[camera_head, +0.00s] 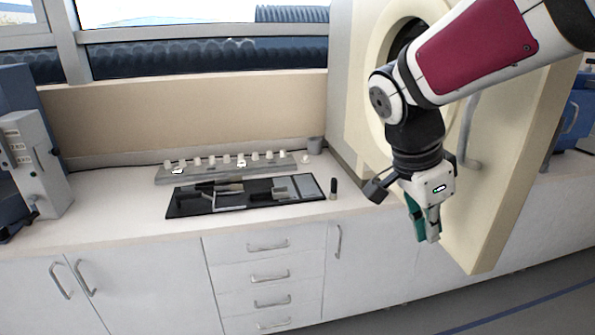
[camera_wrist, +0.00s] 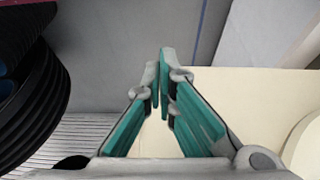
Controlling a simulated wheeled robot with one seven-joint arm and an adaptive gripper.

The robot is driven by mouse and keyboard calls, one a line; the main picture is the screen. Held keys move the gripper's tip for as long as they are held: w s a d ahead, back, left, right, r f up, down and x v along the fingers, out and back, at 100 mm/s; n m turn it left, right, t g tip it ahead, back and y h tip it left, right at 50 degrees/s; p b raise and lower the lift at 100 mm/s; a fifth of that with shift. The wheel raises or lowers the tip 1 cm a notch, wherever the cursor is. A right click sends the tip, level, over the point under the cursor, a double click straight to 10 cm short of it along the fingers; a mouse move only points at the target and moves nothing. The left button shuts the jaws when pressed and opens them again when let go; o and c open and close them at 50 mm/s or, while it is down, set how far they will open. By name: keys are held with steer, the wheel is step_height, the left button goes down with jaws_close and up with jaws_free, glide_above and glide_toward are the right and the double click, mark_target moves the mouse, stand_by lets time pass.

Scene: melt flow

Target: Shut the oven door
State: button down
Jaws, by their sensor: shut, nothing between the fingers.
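The oven (camera_head: 347,85) is a cream cabinet on the counter at the right in the head view, with a round, dark opening partly hidden by my arm. Its cream door (camera_head: 492,225) stands open, swung out past the counter's front edge. A grey curved handle (camera_head: 470,135) shows by the door, partly behind my arm. My gripper (camera_head: 429,238) points down in front of the door's lower left part. Its green-padded fingers are shut and empty. In the wrist view the closed fingertips (camera_wrist: 161,75) show beside a cream panel (camera_wrist: 245,100), which looks like the door. I cannot tell whether they touch.
A black tray with tools (camera_head: 190,203) lies on the counter, with a rack of small white pieces (camera_head: 225,170) behind it. A small dark bottle (camera_head: 333,188) stands near the oven. A grey instrument (camera_head: 35,160) is at the left. Floor shows at the lower right.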

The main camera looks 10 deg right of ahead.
mark_target(453, 246)
steer(key=shift+d+f+p, duration=0.4)
steer(key=shift+d+f, duration=0.95)
steer(key=shift+d, duration=0.25)
steer(key=shift+d+f+p, duration=0.35)
steer(key=shift+d+f, duration=1)
steer(key=shift+d, duration=0.2)
